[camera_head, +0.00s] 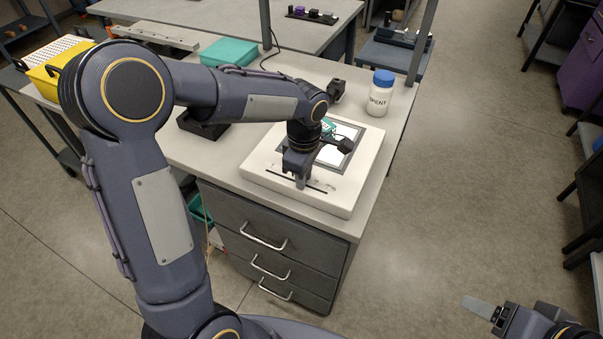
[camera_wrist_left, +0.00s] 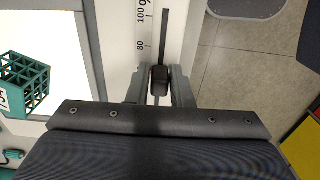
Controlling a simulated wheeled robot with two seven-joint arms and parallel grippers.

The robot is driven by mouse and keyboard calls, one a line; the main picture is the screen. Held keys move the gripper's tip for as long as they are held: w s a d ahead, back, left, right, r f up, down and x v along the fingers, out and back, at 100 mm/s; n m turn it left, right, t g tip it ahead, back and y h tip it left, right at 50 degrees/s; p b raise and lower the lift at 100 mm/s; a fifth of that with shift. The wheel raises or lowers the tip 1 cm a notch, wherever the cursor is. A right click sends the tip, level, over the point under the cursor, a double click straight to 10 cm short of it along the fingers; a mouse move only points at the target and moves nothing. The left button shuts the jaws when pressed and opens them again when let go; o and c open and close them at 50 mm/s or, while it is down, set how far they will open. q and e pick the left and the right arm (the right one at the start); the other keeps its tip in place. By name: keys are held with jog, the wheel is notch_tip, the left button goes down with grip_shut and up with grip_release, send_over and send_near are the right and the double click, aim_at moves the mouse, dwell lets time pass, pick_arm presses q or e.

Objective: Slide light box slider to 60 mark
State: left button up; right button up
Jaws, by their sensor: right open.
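The white light box (camera_head: 335,201) lies on the cabinet top, with its lit panel (camera_wrist_left: 48,40) at the left of the left wrist view. Its black slider knob (camera_wrist_left: 161,78) sits in a dark slot beside a scale, below the printed 80 mark. The 60 mark is hidden or cannot be read. My left gripper (camera_wrist_left: 161,72) points down over the slot, its fingers closed on both sides of the knob; it also shows in the head view (camera_head: 301,182). My right gripper (camera_head: 484,307) is open at the lower right, away from the cabinet.
A teal lattice block (camera_wrist_left: 25,85) rests on the lit panel. A white jar with a blue lid (camera_head: 380,92) stands behind the light box. A dark tray (camera_head: 203,130) and a teal box (camera_head: 230,52) are to the left.

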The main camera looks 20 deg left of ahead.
pick_arm(q)
jog(key=o, duration=0.4)
jog(key=shift+r, duration=0.1)
jog(key=shift+r+p, duration=2.25)
jog(key=shift+r, duration=0.7)
jog(key=shift+r+b, duration=0.4)
jog(key=shift+r, duration=3.45)
